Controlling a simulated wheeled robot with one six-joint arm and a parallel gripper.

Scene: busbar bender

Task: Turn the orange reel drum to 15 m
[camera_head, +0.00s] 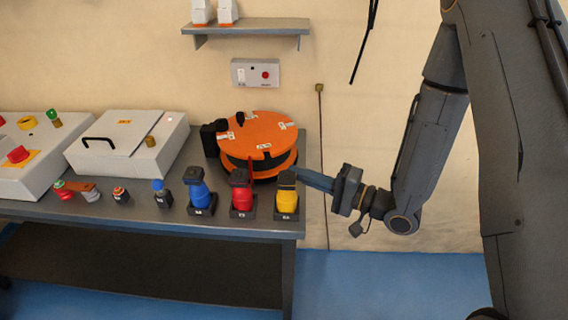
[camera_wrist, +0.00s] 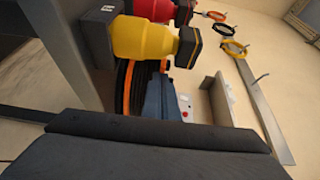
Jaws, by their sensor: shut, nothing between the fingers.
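The orange reel drum (camera_head: 268,129) sits on the bench near its right end, with a dark band between its orange discs and white labels on top. A small black knob stands on its top, and a red pointer shows at its front. I cannot read the label figures. My gripper (camera_head: 302,175) is shut and empty, reaching in from the right beside the drum's lower right side, just behind the yellow plug. Whether it touches the drum is unclear. In the wrist view the drum's edge (camera_wrist: 124,88) shows beside my blue fingers (camera_wrist: 158,92), partly hidden by the yellow plug.
Blue (camera_head: 198,190), red (camera_head: 243,194) and yellow (camera_head: 287,197) plugs stand in dark holders along the bench's front edge, close to the drum. A white box (camera_head: 125,138) with a black handle stands left. A grey switch box (camera_head: 255,73) and a shelf (camera_head: 247,27) are on the wall.

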